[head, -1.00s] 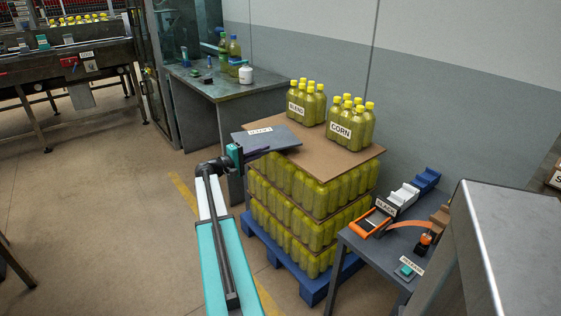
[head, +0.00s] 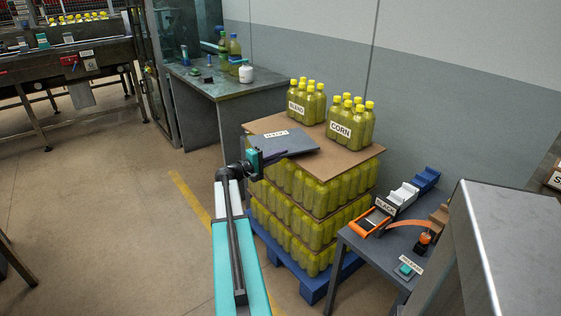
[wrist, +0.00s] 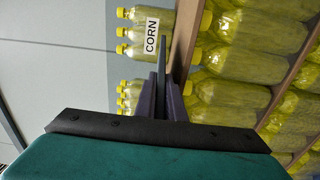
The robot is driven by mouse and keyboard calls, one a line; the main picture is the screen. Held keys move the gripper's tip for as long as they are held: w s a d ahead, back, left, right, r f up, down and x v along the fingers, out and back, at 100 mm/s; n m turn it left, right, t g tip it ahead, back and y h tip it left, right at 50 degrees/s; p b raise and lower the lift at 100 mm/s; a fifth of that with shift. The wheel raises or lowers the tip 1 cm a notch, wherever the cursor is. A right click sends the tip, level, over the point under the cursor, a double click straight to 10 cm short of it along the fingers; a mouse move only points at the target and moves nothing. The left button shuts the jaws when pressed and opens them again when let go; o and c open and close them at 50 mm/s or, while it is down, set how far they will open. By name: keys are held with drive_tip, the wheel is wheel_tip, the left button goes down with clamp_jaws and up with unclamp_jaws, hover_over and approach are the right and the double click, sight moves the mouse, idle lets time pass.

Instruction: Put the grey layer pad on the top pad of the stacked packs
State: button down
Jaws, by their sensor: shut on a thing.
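The grey layer pad (head: 286,145) is a flat sheet with a label on its upper face. My gripper (head: 266,160) is shut on its near left edge. In the wrist view the pad (wrist: 162,58) shows edge-on between my fingers (wrist: 162,98). It is over the left part of the brown top pad (head: 345,160), with a small gap between them in the wrist view. The brown pad lies on the stacked yellow-green bottle packs (head: 310,200). Packs labelled BLEND (head: 306,102) and CORN (head: 350,122) stand on the brown pad, behind and right of the grey pad.
The stack is on a blue pallet (head: 312,286). A small table (head: 375,252) with an orange-handled tool and labelled items stands at right, beside a grey cabinet (head: 510,240). A workbench (head: 210,90) is behind left. The floor at left is open.

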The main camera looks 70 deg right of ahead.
drive_tip(key=shift+f, duration=1.45)
drive_tip(key=shift+f, duration=0.2)
drive_tip(key=c, duration=1.8)
unclamp_jaws()
drive_tip(key=shift+c, duration=0.2)
drive_tip(key=shift+r, duration=0.2)
drive_tip(key=b+v, duration=0.1)
drive_tip(key=v, duration=1.1)
drive_tip(key=shift+f, duration=0.1)
